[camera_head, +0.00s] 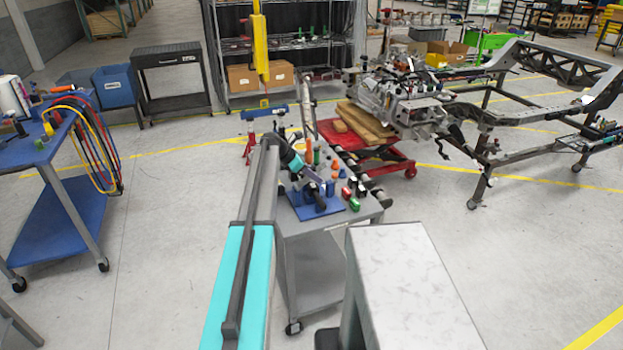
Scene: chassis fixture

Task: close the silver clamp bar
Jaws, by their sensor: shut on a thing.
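A blue fixture base (325,210) lies on the grey cart, with dark upright parts on it. The silver clamp bar (312,176) shows as a small light strip above the base, tilted; its exact angle is too small to tell. My gripper (307,171) reaches down over the fixture from the upper left, at the end of my arm. It is shut on the clamp bar. The fingertips are small, and my gripper partly hides the bar and the fixture's back.
The grey cart (330,232) carries several small red, green and orange parts (354,202) right of the fixture. Behind stands a red lift table (395,155) with wooden blocks and an engine-like unit. A blue cart (75,225) with hoses is at left. Open floor lies between.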

